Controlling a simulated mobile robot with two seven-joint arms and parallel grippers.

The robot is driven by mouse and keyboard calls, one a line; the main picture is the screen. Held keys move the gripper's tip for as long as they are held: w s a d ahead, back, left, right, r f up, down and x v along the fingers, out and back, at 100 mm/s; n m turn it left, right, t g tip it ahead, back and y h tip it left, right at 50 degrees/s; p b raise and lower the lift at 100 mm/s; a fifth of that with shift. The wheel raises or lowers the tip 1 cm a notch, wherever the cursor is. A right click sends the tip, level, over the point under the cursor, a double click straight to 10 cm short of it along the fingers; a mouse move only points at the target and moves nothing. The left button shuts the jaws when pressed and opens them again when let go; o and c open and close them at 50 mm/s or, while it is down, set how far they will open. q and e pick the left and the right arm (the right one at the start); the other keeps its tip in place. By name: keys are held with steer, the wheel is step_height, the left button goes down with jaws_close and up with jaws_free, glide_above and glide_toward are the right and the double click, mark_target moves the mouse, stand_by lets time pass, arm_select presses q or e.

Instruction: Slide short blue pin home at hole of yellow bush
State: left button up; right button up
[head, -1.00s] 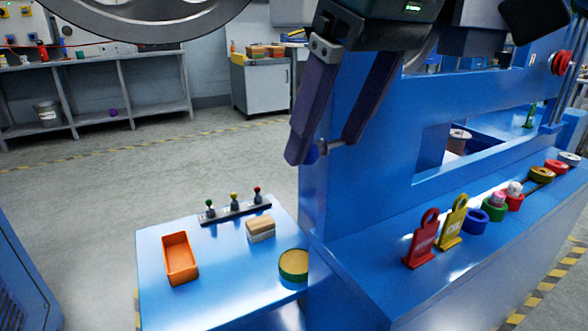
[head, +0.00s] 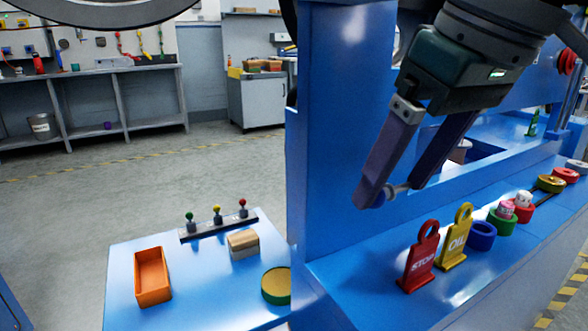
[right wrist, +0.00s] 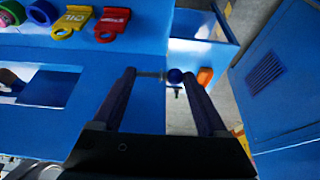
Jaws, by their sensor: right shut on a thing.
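My right gripper (head: 394,191) is shut on a short pin (head: 377,200) with a round blue head and a thin grey shaft. The pin lies crosswise between the fingertips, above the blue ledge and in front of the blue frame. In the right wrist view the blue head (right wrist: 175,76) shows beside one fingertip. A yellow ring (head: 551,184), which may be the yellow bush, lies farther right along the ledge, well apart from the pin. I cannot make out its hole clearly. My left gripper is not in view.
A red STOP tag (head: 419,258) and yellow OIL tag (head: 454,241) stand on the ledge below the gripper. Blue (head: 482,236), green (head: 502,222) and red rings follow. The blue side table (head: 205,293) holds an orange tray (head: 152,277). The blue frame (head: 335,150) rises beside the gripper.

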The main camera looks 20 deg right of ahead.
steer(key=b, duration=0.6)
glide_toward(366, 313)
steer(key=x, duration=0.5)
steer(key=shift+w+a+r, duration=0.1)
steer(key=shift+w, duration=0.2)
steer(key=shift+f, duration=0.5)
steer(key=shift+f, duration=0.15)
steer(key=o, duration=1.1)
steer(key=shift+o, duration=0.6)
